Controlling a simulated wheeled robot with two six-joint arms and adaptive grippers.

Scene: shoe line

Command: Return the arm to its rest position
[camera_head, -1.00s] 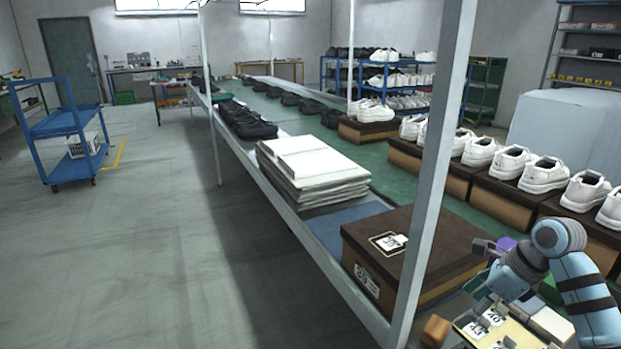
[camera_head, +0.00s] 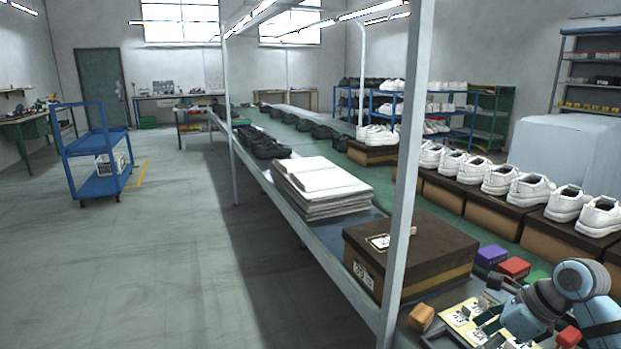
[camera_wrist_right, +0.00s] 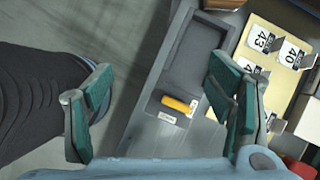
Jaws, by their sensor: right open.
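My right arm (camera_head: 560,300) reaches in at the lower right of the head view, over the near end of the bench. In the right wrist view my right gripper (camera_wrist_right: 165,108) has its two green fingers wide apart with nothing held between them. Below the fingers lies a dark grey tray (camera_wrist_right: 198,60) holding a small yellow-orange piece (camera_wrist_right: 180,104). My left arm and gripper are out of view.
A pale board (camera_wrist_right: 285,82) with number cards lies beside the tray. A brown shoe box (camera_head: 440,240) stands near a grey post (camera_head: 405,180). Purple (camera_head: 491,256), red (camera_head: 514,268) and orange (camera_head: 421,317) blocks are near my arm. Open floor lies left.

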